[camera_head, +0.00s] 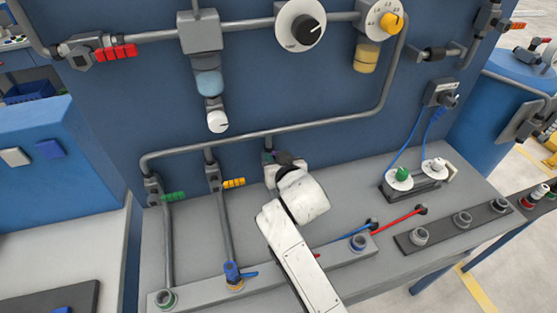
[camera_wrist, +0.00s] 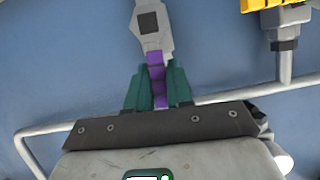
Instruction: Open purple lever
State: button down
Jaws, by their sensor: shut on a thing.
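The purple lever (camera_wrist: 156,86) shows in the wrist view as a narrow strip running down from a grey valve body (camera_wrist: 152,28). My gripper (camera_wrist: 158,88) has its two dark green fingers closed on the lever from both sides, hiding part of it. In the head view, my gripper (camera_head: 288,160) is at the third valve along the lower pipe, in front of the blue panel.
Left of my gripper are valves with a yellow lever (camera_head: 234,183) and a green lever (camera_head: 174,196). A grey pipe (camera_head: 300,131) runs just above. Below is a grey bench (camera_head: 195,240) with sockets, blue cables and a red tube (camera_head: 395,220).

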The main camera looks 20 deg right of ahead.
jog(key=shift+a+f+n, duration=0.15)
jog(key=shift+a+n, duration=0.05)
jog(key=shift+n, duration=0.1)
dwell(0.4)
jog(key=c, duration=1.1)
grip_release()
jog(key=shift+s, duration=0.1)
jog(key=b+v, duration=0.1)
jog(key=v, duration=0.9)
jog(key=shift+s+r, duration=0.25)
jog(key=shift+r, duration=0.05)
